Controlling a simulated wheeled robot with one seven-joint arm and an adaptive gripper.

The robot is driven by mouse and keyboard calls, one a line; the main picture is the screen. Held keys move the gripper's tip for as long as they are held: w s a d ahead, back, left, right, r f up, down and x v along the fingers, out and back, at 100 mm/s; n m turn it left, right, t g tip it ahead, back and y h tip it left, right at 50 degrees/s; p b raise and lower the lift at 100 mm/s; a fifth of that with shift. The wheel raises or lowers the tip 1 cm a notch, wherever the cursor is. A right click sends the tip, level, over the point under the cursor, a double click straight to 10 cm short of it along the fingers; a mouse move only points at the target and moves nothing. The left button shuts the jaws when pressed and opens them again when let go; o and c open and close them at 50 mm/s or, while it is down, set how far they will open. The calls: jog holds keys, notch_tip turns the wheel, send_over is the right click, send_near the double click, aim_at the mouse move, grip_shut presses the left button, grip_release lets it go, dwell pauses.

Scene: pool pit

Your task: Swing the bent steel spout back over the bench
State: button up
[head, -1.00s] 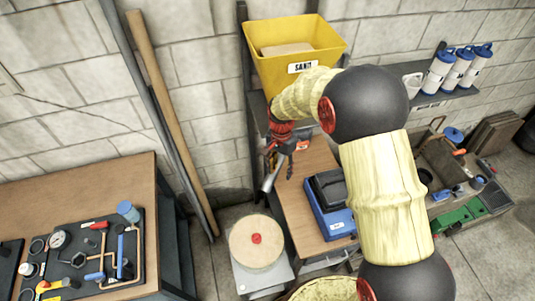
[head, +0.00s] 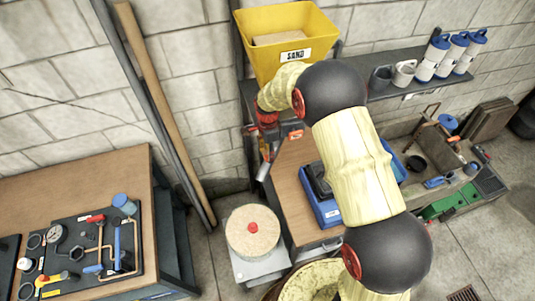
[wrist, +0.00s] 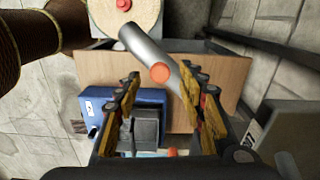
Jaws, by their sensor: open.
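The bent steel spout (head: 264,170) is a grey tube below the yellow sand hopper (head: 287,45). Its lower end points down and left, at the left edge of the wooden bench (head: 288,205), near the round drum. In the wrist view the spout (wrist: 143,48) slants from upper left down toward my right finger. An orange round knob or cap (wrist: 160,72) shows at it. My gripper (wrist: 163,92) is open, its fingers apart around the tube's near part; I cannot tell whether they touch it. In the head view my gripper (head: 268,138) is partly hidden by my arm.
A blue scale (head: 325,205) stands on the bench. A round drum with a red knob (head: 252,232) stands left of the bench. A table with a tool board (head: 85,250) is at the left. Mugs and canisters (head: 440,60) line the wall shelf. Long poles (head: 165,115) lean on the wall.

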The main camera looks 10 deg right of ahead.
jog(key=shift+f, duration=1.05)
jog(key=shift+c, duration=1.2)
jog(key=c, duration=0.7)
grip_shut()
